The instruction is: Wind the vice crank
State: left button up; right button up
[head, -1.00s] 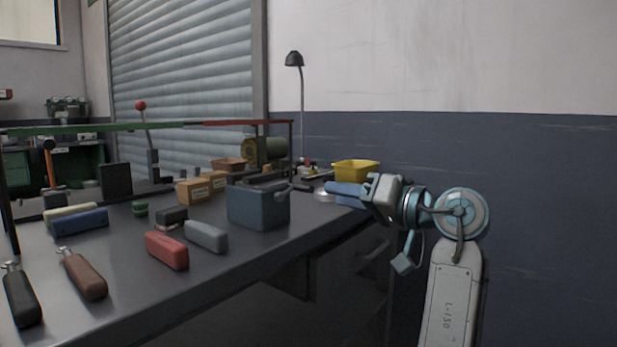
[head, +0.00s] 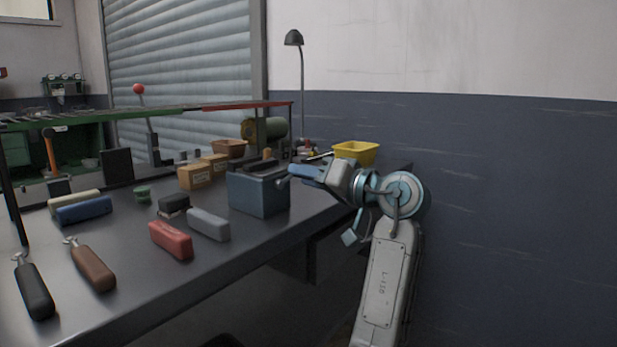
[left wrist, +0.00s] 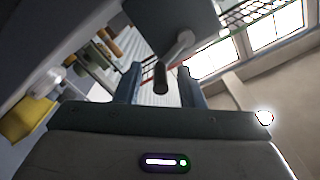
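The vice (head: 258,194) is a dark blue-grey block near the right edge of the workbench. Its crank (head: 284,183) sticks out on the right side. In the left wrist view the vice body (left wrist: 172,22) is at the top, and the crank's dark handle (left wrist: 161,78) hangs from a grey arm. My left gripper (head: 299,172) reaches in beside the crank from the right. In the left wrist view its two blue fingers (left wrist: 162,86) are apart, with the handle showing between them and a gap on each side. Contact is not visible. My right gripper is not in view.
A yellow bin (head: 355,152) stands behind my left gripper. Red (head: 171,240) and grey (head: 208,225) blocks lie in front of the vice. Two handled tools lie at front left. Cardboard boxes (head: 202,172) and a lamp (head: 300,90) stand behind. The bench front is partly clear.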

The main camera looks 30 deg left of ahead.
pick_arm(q)
jog(key=shift+c, duration=0.4)
grip_shut()
jog(key=shift+r+n, duration=0.2)
jog(key=shift+n, duration=0.3)
jog(key=shift+o, duration=0.4)
grip_release()
